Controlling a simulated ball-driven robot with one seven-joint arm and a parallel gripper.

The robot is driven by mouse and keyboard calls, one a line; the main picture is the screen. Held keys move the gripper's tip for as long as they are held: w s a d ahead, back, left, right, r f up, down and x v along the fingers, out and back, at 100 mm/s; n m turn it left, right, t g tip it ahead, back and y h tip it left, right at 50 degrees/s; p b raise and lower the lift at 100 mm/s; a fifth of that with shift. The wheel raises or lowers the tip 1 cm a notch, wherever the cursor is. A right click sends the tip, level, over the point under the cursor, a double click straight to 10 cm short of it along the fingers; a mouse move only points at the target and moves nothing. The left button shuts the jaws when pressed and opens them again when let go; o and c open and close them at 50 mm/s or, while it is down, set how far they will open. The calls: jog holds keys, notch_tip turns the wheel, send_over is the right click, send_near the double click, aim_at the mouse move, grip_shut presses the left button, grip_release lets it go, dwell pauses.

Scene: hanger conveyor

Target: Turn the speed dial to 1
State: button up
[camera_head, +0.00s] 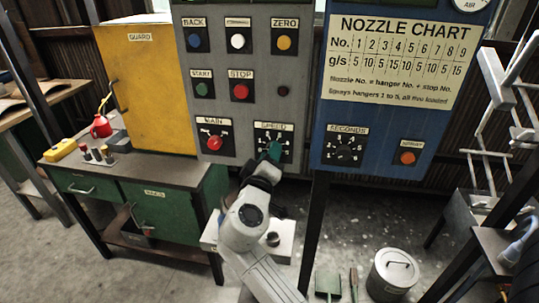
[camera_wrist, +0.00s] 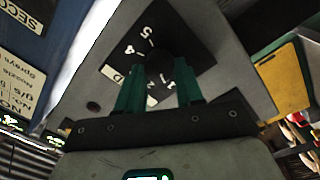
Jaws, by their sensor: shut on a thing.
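The speed dial is a black square plate with white numbers, labelled SPEED (camera_head: 273,127), low on the right of the grey panel. In the wrist view the dial plate (camera_wrist: 190,28) shows upside down, with a dark round knob at its middle between my fingers. My gripper (camera_head: 274,150) reaches up to the dial from below. In the wrist view its two green fingers (camera_wrist: 160,82) are shut on the knob. The fingers and the shade hide most of the knob, so I cannot read where it points.
The red MAIN switch (camera_head: 214,142) is left of the dial, and the red STOP button (camera_head: 240,91) is above it. The blue panel (camera_head: 380,178) with the SECONDS dial (camera_head: 346,147) is close on the right. A green workbench (camera_head: 165,212) stands at left.

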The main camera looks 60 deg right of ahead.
dwell(0.4)
jog(key=o, duration=1)
jog(key=shift+o, duration=0.2)
jog(key=b+v, duration=0.2)
jog(key=v, duration=0.9)
jog(key=shift+f, duration=0.1)
jog(key=s+a+f+n+g+y, duration=0.15)
jog(key=s+f+y, duration=0.25)
jog(key=f, duration=0.4)
jog(key=s+a+f+y, duration=0.2)
jog(key=s+f+y, duration=0.15)
jog(key=f, duration=0.45)
jog(key=s+a+f+g+y, duration=0.1)
jog(key=s+f+y, duration=0.2)
jog(key=f+y, duration=0.35)
jog(key=s+a+f+n+g+y, duration=0.1)
jog(key=s+a+f+g+y, duration=0.1)
jog(key=s+a+f, duration=0.4)
jog(key=shift+s+a+y, duration=0.2)
jog(key=shift+a+y, duration=0.4)
